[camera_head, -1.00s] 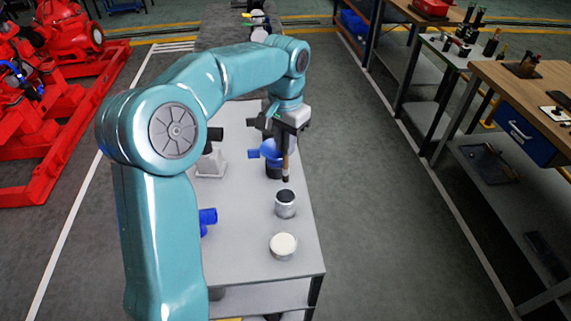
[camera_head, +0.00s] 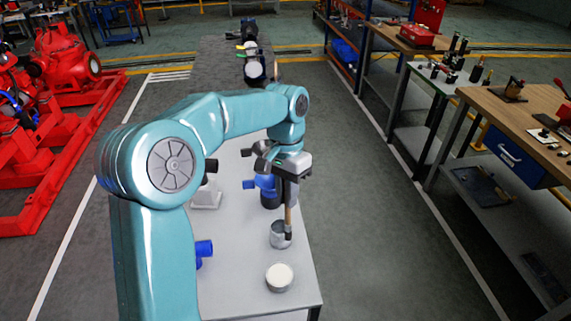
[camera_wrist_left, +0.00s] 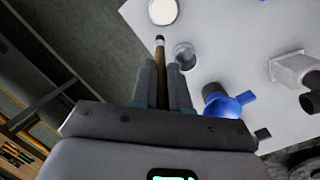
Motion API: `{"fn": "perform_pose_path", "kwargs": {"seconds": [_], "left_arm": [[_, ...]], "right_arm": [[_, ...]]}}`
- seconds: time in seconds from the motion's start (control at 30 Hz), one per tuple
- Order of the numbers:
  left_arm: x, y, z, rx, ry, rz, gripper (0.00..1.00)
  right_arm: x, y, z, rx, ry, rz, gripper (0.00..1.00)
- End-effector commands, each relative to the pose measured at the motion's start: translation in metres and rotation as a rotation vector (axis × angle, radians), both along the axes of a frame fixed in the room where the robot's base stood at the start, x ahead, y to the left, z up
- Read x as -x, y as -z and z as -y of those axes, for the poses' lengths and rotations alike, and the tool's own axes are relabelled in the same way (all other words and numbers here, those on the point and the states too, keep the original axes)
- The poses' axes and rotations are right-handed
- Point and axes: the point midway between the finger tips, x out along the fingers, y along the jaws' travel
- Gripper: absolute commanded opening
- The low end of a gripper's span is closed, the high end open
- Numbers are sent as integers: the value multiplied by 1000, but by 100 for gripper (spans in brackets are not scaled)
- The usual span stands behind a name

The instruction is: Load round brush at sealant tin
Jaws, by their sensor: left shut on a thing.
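My left gripper (camera_head: 289,186) is shut on the round brush (camera_head: 288,220), which has a brown handle and a dark band near its lower end, and hangs roughly upright. An open grey tin (camera_head: 278,241) stands on the grey bench; the brush overlaps its right side in the head view. In the left wrist view, the brush (camera_wrist_left: 160,55) ends beside the open tin (camera_wrist_left: 184,58), with a small gap. A second tin with a white top (camera_head: 280,275) stands nearer the bench's front. I cannot tell which tin holds sealant. My right gripper is out of view.
Blue pipe fittings (camera_head: 204,249) and a blue-and-black part (camera_head: 268,186) stand on the grey bench (camera_head: 235,285). A pale block (camera_head: 207,198) is behind my arm. The floor aisle (camera_head: 370,230) to the right is clear.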

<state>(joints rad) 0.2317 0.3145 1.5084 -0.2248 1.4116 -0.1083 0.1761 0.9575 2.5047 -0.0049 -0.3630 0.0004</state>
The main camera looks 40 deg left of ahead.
Motion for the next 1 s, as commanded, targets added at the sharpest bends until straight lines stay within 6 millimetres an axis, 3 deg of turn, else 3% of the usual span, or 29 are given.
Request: {"fn": "perform_pose_path", "kwargs": {"seconds": [0.23,0.57,1.0], "left_arm": [[39,27,8,65,-44,-59,0],[41,40,2,113,-59,-93,0],[41,86,2,112,-58,-94,0]], "right_arm": [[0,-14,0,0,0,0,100],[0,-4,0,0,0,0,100],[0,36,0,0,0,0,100]]}}
